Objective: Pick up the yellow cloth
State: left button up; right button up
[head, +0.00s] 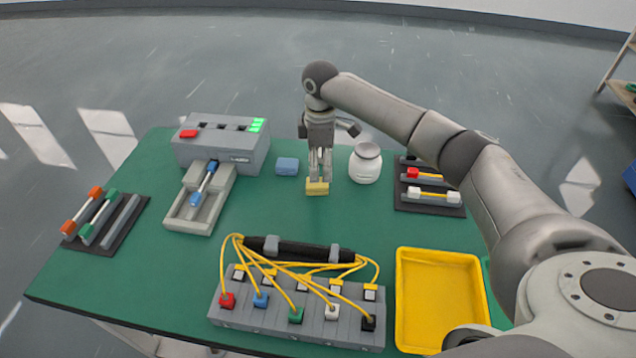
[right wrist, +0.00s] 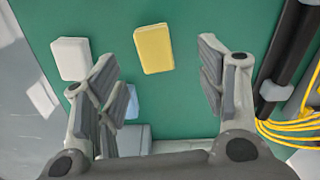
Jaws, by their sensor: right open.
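The yellow cloth (head: 317,188) is a small flat block-shaped pad lying on the green table. It also shows in the right wrist view (right wrist: 154,48), top centre. My right gripper (head: 320,175) points down just over the cloth in the head view. In the right wrist view its fingers (right wrist: 157,78) are spread wide and empty, with the cloth lying between and beyond them. I cannot tell the exact height above it. My left gripper is not in view.
A blue pad (head: 287,166) lies left of the cloth and a white jar (head: 365,163) stands to the right. A white block (right wrist: 70,58) shows in the wrist view. The grey box (head: 220,150), cable rack (head: 290,310) and yellow tray (head: 440,256) surround the clear middle.

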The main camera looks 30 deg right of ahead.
aim_at(317, 186)
jog(key=shift+f, duration=0.95)
jog(key=f, duration=0.2)
jog(key=w+f, duration=0.1)
jog(key=f, duration=0.1)
jog(key=shift+a+f, duration=0.15)
jog(key=shift+f, duration=0.6)
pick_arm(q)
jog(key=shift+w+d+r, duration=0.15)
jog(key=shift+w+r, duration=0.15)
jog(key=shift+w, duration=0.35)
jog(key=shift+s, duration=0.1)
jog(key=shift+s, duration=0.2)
pick_arm(e)
jog(key=c, duration=0.9)
